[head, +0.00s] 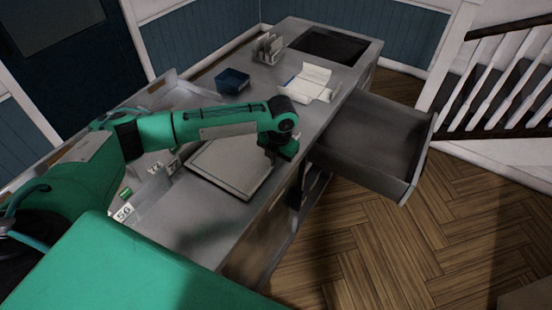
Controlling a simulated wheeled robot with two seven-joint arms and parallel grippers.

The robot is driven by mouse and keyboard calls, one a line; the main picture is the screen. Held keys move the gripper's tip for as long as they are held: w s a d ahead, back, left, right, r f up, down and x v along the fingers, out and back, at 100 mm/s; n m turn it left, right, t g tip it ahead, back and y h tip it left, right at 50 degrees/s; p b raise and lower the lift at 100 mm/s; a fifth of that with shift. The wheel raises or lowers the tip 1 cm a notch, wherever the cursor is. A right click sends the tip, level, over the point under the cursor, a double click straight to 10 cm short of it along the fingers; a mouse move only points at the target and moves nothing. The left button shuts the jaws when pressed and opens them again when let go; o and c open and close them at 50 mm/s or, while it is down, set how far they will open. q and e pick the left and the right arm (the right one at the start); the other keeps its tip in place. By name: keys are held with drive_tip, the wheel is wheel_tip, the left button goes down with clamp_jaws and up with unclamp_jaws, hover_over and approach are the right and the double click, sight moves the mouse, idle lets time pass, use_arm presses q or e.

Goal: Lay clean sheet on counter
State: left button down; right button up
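My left gripper (274,158) hangs at the right edge of a flat, pale grey slab or sheet (225,168) with a darker rim, which lies on the grey counter (200,222). The gripper is dark and small, so I cannot tell whether its fingers are apart or whether it touches the slab. A white, partly folded sheet-like item (311,82) lies farther back near the counter's front edge. I cannot tell which of these is the clean sheet. My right gripper is out of view.
An open, seemingly empty drawer (424,160) juts out from the counter's right side. A blue open box (232,79), a small upright rack (268,48) and a dark rectangular inset (328,46) are at the back. Numbered cards (124,212) stand at left.

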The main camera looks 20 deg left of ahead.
use_arm(q)
drive_tip(key=shift+f, duration=0.25)
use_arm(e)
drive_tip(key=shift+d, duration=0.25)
use_arm(q)
drive_tip(key=c, duration=1.7)
unclamp_jaws()
